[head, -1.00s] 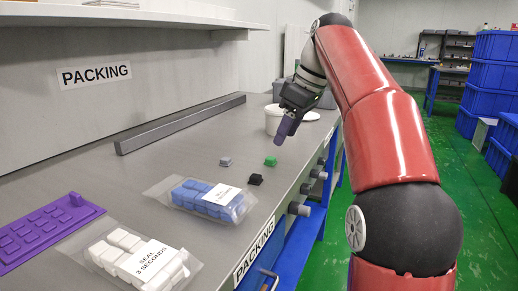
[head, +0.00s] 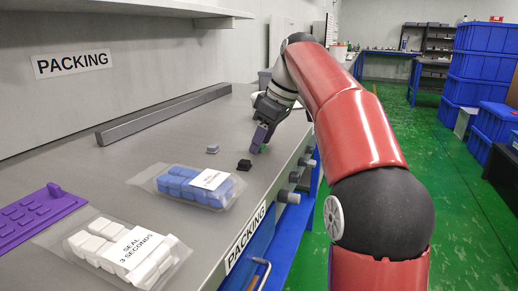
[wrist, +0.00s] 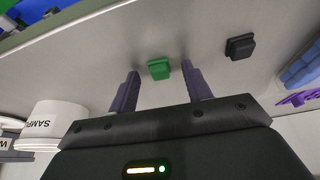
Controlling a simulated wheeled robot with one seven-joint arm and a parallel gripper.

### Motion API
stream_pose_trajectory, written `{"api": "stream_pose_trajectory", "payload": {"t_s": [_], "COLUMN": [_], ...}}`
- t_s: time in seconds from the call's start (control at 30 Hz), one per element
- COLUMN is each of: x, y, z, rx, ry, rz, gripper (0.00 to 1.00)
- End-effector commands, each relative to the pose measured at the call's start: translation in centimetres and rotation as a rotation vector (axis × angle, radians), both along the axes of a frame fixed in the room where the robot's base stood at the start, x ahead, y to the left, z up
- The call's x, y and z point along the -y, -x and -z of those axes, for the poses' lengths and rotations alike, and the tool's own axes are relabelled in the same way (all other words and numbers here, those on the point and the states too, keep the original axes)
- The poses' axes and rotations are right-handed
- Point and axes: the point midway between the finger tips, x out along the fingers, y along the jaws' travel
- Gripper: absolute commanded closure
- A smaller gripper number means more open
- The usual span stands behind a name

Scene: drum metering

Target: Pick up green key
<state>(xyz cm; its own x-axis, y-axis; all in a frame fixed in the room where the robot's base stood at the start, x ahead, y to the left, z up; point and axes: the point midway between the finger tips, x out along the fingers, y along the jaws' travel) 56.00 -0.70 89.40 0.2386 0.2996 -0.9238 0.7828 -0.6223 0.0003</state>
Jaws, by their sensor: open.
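The green key (wrist: 159,69) is a small square block on the grey bench. In the wrist view it lies in the gap between the fingertips of my gripper (wrist: 161,72), apart from both fingers. I cannot tell how high the tips are above the bench. In the head view my gripper (head: 258,138) is low over the bench and mostly hides the green key (head: 264,149). The fingers are open with nothing held.
A black key (head: 244,165) stands close by, also in the wrist view (wrist: 240,46). A grey key (head: 212,149) is farther left. Bags of blue blocks (head: 188,185) and white blocks (head: 120,250) lie nearer. A white tub (wrist: 55,125) shows in the wrist view.

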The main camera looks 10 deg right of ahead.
Motion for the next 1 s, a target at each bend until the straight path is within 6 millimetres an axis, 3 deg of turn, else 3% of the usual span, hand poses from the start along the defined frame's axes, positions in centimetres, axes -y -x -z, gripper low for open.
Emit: {"api": "stream_pose_trajectory", "payload": {"t_s": [0.03,0.4,0.77,1.0], "x": [0.0,0.0,0.0,-0.4], "y": [0.0,0.0,0.0,0.1], "z": [0.0,0.0,-0.2,-1.4], "rx": [0.000,0.000,0.000,0.000], "ry": [0.000,0.000,0.000,0.000], "rz": [0.000,0.000,0.000,0.000], "gripper": [0.54,0.99,0.99,0.99]}}
